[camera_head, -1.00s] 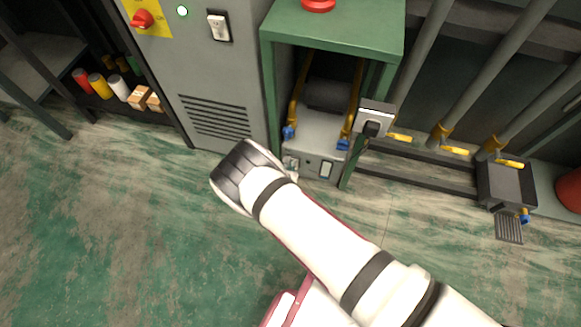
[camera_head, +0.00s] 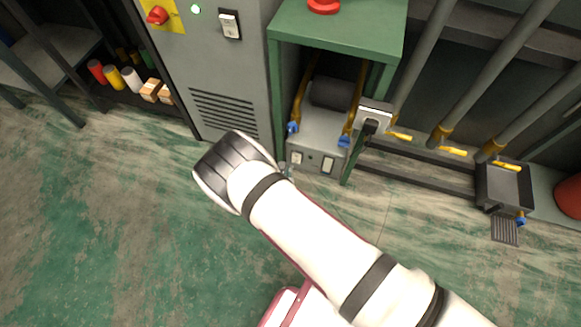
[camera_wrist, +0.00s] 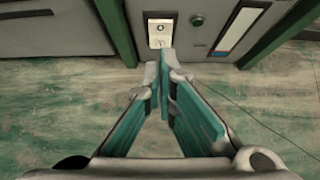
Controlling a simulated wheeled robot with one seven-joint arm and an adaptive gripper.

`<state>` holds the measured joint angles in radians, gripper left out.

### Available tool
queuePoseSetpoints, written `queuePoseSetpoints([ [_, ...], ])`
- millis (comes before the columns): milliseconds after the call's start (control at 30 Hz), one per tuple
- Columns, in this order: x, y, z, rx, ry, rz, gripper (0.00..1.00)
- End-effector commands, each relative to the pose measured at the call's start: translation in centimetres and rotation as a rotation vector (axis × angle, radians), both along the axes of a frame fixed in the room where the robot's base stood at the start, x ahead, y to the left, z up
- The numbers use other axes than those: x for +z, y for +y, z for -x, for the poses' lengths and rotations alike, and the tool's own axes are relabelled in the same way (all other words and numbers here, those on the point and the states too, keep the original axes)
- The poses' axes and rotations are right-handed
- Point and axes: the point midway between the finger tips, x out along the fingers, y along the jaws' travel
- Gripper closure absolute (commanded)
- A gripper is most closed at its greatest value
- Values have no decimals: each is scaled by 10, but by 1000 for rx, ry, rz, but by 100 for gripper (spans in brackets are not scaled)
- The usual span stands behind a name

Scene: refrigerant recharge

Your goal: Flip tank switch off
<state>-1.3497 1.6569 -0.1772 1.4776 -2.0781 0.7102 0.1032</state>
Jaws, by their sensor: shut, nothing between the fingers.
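A small pale rocker switch (camera_head: 297,157) sits at the left of the front panel of a grey unit (camera_head: 318,132) under a green stand. The unit carries a dark cylinder (camera_head: 331,94). In the wrist view the switch (camera_wrist: 160,31) shows upright, with small dark marks on it. My gripper (camera_wrist: 164,68) is shut and empty, its teal-padded fingers pointing at the switch. The fingertips are just below the switch in that view; I cannot tell whether they touch it. In the head view my wrist hides most of my gripper (camera_head: 286,171).
The panel also has a round knob (camera_wrist: 197,19) and a blue-and-red-edged window (camera_wrist: 240,27). Green stand legs (camera_wrist: 117,31) flank the unit. A grey cabinet (camera_head: 215,75) stands left, and pipes with yellow valve handles (camera_head: 452,151) run right. The floor in front is clear.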

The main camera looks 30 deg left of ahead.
Motion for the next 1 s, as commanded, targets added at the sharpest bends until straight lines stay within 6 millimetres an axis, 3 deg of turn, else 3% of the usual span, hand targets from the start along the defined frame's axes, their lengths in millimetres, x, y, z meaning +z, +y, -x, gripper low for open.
queuePoseSetpoints([
  [100,20,-2,13,2,1,0,100],
  [300,34,-5,24,0,0,0,100],
  [1000,35,-6,26,1,0,-1,100],
])
